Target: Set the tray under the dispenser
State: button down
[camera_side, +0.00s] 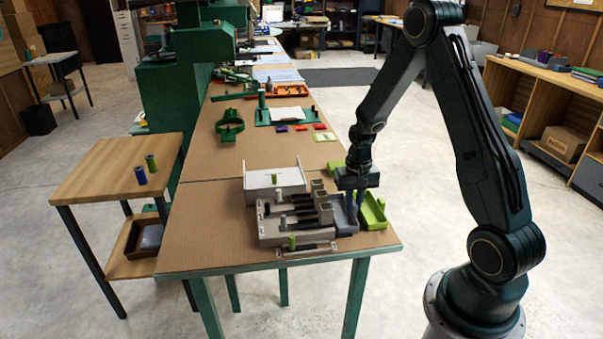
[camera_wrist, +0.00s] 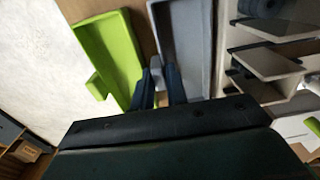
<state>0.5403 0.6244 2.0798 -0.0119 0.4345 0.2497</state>
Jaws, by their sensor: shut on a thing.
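A grey tray (camera_side: 344,214) lies at the right end of the bench, beside the grey dispenser-like unit (camera_side: 268,232) with black channels. The grey tray also shows in the wrist view (camera_wrist: 188,45), as a long shallow trough. My gripper (camera_side: 358,202) points down at the grey tray's right side. In the wrist view my gripper (camera_wrist: 159,88) is shut on a small tab at the tray's near left edge; the fingers mostly hide the tab. A lime green tray (camera_side: 372,210) lies just right of the grey one. It also shows in the wrist view (camera_wrist: 112,50), left of the fingers.
An open white box (camera_side: 275,182) stands behind the unit. A small clear-fronted piece (camera_side: 306,250) lies before it. Green fixtures (camera_side: 229,125) and coloured pieces lie farther back. The bench middle is mostly clear. A side table (camera_side: 110,170) with two spools stands left.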

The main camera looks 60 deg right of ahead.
jog(key=c, duration=1.3)
grip_release()
jog(key=shift+r, duration=0.1)
jog(key=shift+r, duration=3.4)
